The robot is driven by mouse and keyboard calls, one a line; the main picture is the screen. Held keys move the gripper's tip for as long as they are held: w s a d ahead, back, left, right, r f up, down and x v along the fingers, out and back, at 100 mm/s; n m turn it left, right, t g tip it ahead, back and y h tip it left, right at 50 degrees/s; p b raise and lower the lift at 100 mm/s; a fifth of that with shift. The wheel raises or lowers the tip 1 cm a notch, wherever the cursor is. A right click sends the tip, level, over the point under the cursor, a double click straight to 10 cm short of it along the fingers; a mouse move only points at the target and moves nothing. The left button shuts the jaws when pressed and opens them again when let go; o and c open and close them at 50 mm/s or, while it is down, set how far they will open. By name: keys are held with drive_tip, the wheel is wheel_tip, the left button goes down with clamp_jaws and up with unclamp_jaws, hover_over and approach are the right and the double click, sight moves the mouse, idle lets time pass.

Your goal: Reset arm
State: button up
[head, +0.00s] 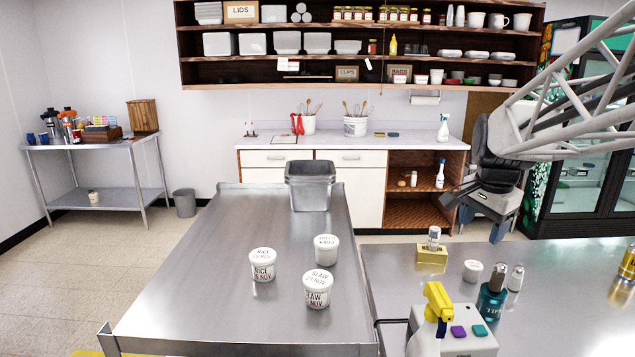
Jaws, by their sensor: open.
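My gripper (481,222) hangs at the right end of the view, with its fingers pointing down and apart. It is open, with nothing seen between the fingers. It is in front of the back counter's right end and above the far edge of the right steel counter (400,285). Three white lidded tubs stand upright on the left steel table (190,300): a rice tub (263,265), a slaw tub (317,290) and a third tub (326,250) with a label too small to read surely.
A grey bin (311,186) stands at the left table's far end.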

drive_tip(key=s+a+n+t, duration=0.2)
drive_tip(key=s+a+n, duration=0.45)
drive_tip(key=s, duration=0.65)
drive_tip(key=s+a+n+t, duration=0.1)
drive_tip(key=s+a+n, duration=0.6)
drive_tip(key=s, duration=0.6)
wheel_tip(320, 180, down, 10)
drive_tip(key=w+m+g, duration=0.1)
drive_tip(key=g, duration=0.1)
drive_tip(key=shift+a+g, duration=0.3)
drive_tip(key=shift+a, duration=0.05)
